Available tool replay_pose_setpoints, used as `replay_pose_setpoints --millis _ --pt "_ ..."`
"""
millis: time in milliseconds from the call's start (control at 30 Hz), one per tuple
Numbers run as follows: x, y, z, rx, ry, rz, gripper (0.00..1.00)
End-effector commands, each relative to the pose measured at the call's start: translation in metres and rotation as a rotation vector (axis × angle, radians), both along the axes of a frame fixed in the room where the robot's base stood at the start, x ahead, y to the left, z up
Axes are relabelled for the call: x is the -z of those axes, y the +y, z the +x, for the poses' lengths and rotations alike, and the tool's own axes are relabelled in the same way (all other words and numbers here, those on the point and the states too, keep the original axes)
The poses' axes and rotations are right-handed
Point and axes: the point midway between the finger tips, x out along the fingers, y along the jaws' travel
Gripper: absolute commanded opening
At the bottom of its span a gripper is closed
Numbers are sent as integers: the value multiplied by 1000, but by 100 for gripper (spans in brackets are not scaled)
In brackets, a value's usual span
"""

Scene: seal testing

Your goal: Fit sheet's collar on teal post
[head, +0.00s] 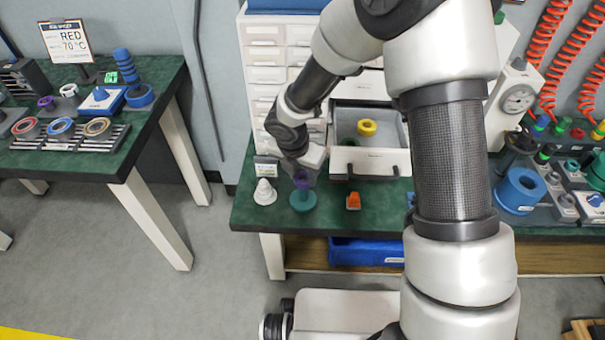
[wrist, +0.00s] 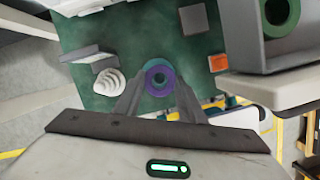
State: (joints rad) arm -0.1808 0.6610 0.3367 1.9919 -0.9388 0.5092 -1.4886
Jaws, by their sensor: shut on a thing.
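My gripper (head: 310,164) is shut on a purple collar (head: 301,178), which also shows between the fingertips in the wrist view (wrist: 160,90). The collar is directly above the teal post (head: 302,202), at its upper end. In the wrist view the teal post (wrist: 155,65) shows past the collar's far edge. I cannot tell whether the collar is around the post's top or just above it. The sheet (head: 70,42) stands on the left table and reads "RED 70 °C". A red ring (head: 27,127) lies on a rack there.
A white stepped cone (head: 264,192) stands left of the post and an orange block (head: 353,201) right of it. A small sign (head: 266,167) stands behind the cone. An open drawer (head: 370,158) behind holds a yellow ring (head: 366,128) and a green ring (head: 349,142).

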Motion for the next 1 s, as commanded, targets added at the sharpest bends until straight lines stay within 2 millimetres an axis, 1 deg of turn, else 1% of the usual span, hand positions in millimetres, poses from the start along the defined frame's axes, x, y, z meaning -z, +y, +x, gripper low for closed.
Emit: replay_pose_setpoints --millis 167,200,300,533,633,767,1000 --pt "5 0 0 0 -1 1 7" --pt "3 0 0 0 -1 1 43" --pt "3 0 0 0 -1 1 58" --pt "4 0 0 0 0 0 58" --pt "0 0 0 0 0 0 58" --pt "-12 0 0 0 0 0 58" --pt "-43 0 0 0 0 0 58"
